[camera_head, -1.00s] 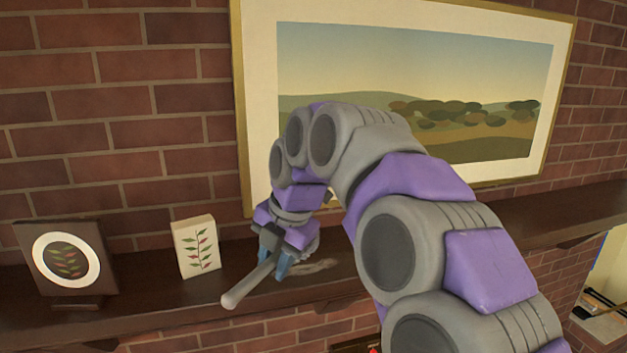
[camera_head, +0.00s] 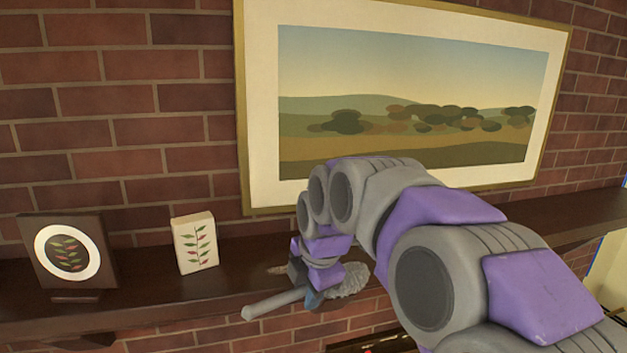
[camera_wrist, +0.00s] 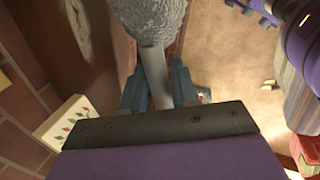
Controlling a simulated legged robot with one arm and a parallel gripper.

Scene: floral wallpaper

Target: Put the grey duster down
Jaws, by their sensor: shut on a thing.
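The grey duster (camera_head: 346,281) is in my gripper (camera_head: 312,298), at the front edge of the dark mantel shelf (camera_head: 190,290). Its handle sticks out to the left and its fluffy head is to the right. In the wrist view the duster's handle (camera_wrist: 156,78) runs between the two blue-grey fingers of my gripper (camera_wrist: 158,90), which are shut on it. The fluffy head (camera_wrist: 150,14) is at the top of that view. My arm hides part of the shelf behind. I cannot tell whether the duster touches the shelf.
A dark frame with a round leaf picture (camera_head: 67,250) and a small white leaf block (camera_head: 195,243) stand on the shelf at left. A large framed landscape (camera_head: 400,100) hangs on the brick wall above. A pale mark (camera_wrist: 92,30) shows on the shelf in the wrist view.

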